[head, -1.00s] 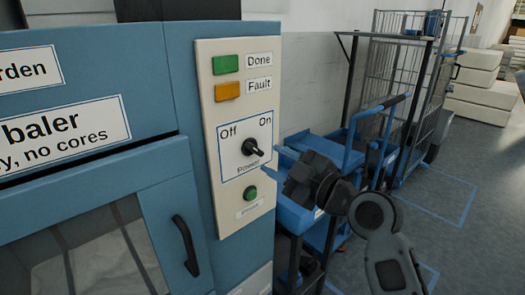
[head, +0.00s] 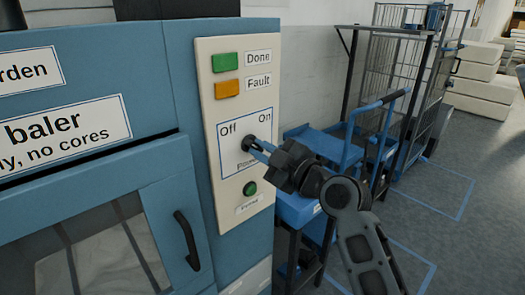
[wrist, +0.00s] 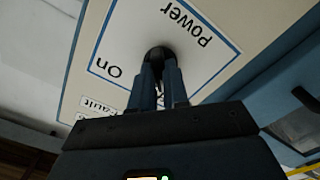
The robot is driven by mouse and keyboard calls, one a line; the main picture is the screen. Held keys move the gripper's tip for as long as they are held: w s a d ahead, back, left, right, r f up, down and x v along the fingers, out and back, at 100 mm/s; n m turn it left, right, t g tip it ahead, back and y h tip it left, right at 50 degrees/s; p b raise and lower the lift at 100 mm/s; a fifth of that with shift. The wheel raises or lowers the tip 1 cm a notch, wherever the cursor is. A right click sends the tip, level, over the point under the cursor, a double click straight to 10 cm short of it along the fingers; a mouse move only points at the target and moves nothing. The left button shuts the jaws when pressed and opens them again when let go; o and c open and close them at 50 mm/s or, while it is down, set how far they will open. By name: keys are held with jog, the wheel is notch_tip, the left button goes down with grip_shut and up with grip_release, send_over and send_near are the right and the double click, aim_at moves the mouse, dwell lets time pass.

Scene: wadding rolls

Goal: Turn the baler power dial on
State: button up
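The black power dial (head: 246,143) sits on the cream control panel (head: 208,107), inside a blue-outlined square with "Off" at upper left and "On" at upper right. My gripper (head: 259,147) reaches it from the right, its blue fingertips at the dial. In the wrist view, the dial (wrist: 157,52) shows at the ends of my two fingers (wrist: 160,76), which lie either side of its front. A narrow gap shows between the fingers. Whether they press on the dial's handle is hidden, and so is the way the handle points.
A green Done lamp (head: 225,62) and an orange Fault lamp (head: 227,88) are above the dial; a green button (head: 249,188) is below. The baler's door handle (head: 187,240) is to the left. A blue cart (head: 335,150) and wire cage (head: 405,75) stand to the right.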

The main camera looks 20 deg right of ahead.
grip_shut()
jog(key=m, duration=0.4)
jog(key=shift+f+b, duration=0.1)
jog(key=shift+b, duration=0.3)
jog(key=m, duration=0.4)
jog(key=m+p, duration=0.2)
jog(key=m, duration=0.3)
jog(key=shift+a, duration=0.1)
jog(key=m+p, duration=0.1)
jog(key=m, duration=0.3)
jog(key=shift+m+p, duration=0.4)
